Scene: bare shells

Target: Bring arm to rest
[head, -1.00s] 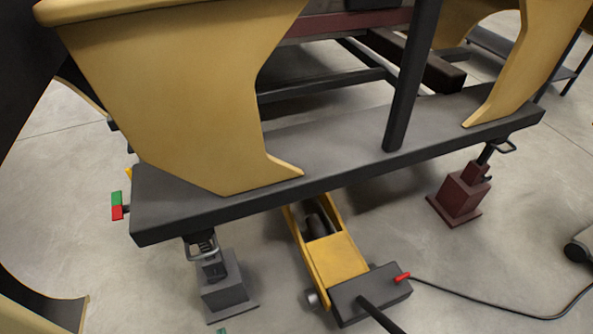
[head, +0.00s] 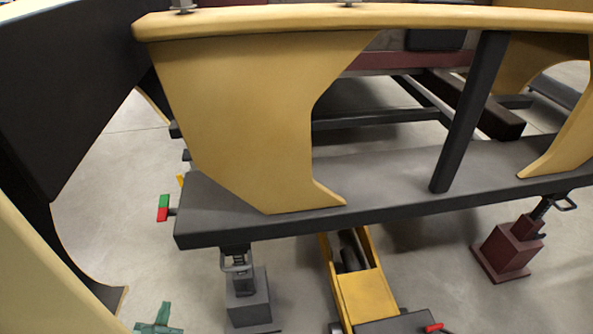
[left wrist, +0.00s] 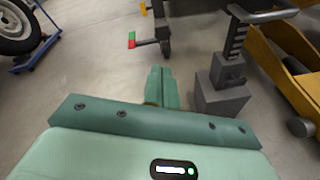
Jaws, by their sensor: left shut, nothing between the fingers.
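My left gripper (head: 161,314) shows as a small green shape at the bottom edge of the head view, low over the floor and left of the grey jack stand (head: 248,300). Most of its arm is out of the picture. In the left wrist view its green fingers (left wrist: 160,75) lie together, shut, with nothing between them. They point away over bare floor, left of the grey stand (left wrist: 222,92), and look apart from it. My right gripper is in neither view.
A dark beam (head: 400,205) carrying a yellow shell (head: 250,110) rests above the grey stand, a yellow trolley jack (head: 366,292) and a maroon stand (head: 508,250). A red-green tag (head: 163,208) sticks out at the beam's left end. A wheel (left wrist: 17,25) is at upper left.

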